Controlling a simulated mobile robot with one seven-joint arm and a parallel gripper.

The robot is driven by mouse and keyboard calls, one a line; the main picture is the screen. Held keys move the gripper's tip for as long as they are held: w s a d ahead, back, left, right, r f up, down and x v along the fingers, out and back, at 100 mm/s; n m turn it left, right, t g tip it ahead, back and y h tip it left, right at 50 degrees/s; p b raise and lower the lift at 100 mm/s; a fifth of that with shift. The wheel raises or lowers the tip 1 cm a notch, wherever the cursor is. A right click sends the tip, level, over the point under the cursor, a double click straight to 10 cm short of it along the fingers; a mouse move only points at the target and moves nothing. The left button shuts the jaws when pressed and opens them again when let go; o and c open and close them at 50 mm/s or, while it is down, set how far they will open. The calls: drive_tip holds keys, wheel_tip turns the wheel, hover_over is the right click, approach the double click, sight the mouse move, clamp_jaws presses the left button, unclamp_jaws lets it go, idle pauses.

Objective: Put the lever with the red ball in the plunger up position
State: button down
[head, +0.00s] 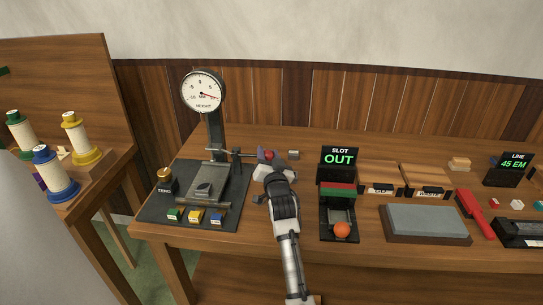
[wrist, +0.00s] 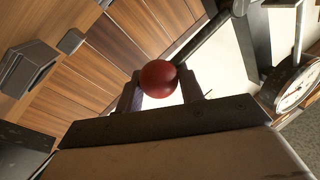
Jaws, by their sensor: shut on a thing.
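The height gauge (head: 212,130) stands on a dark base plate (head: 160,209) at the left of the table, with its round dial (head: 203,90) on top. Its lever (head: 243,154) sticks out to the right, roughly level, and ends in a red ball (head: 268,155). My gripper (head: 270,161) is at the ball. In the wrist view the red ball (wrist: 158,78) sits between the two fingers (wrist: 160,92), and the lever rod (wrist: 205,37) runs up and right from it. The gripper is shut on the ball. The plunger's exact height is too small to tell.
Coloured blocks (head: 195,216) sit on the base plate's front. The slot unit (head: 338,195) reading OUT, with an orange ball (head: 342,230), stands right of my arm. A grey stone block (head: 427,223) lies farther right. Thread spools (head: 55,172) stand on the left table.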

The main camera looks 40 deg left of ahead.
drive_tip(key=shift+s+a+f, duration=0.1)
drive_tip(key=shift+f, duration=0.1)
drive_tip(key=c, duration=0.9)
unclamp_jaws()
drive_tip(key=shift+r, duration=0.1)
drive_tip(key=shift+s+d, duration=0.25)
drive_tip(key=shift+d, duration=0.05)
drive_tip(key=b+v, duration=0.2)
drive_tip(key=v, duration=0.3)
drive_tip(key=shift+s+d, duration=0.25)
drive_tip(key=shift+d, duration=0.05)
drive_tip(key=shift+s+d+b, duration=0.35)
drive_tip(key=shift+c, duration=0.2)
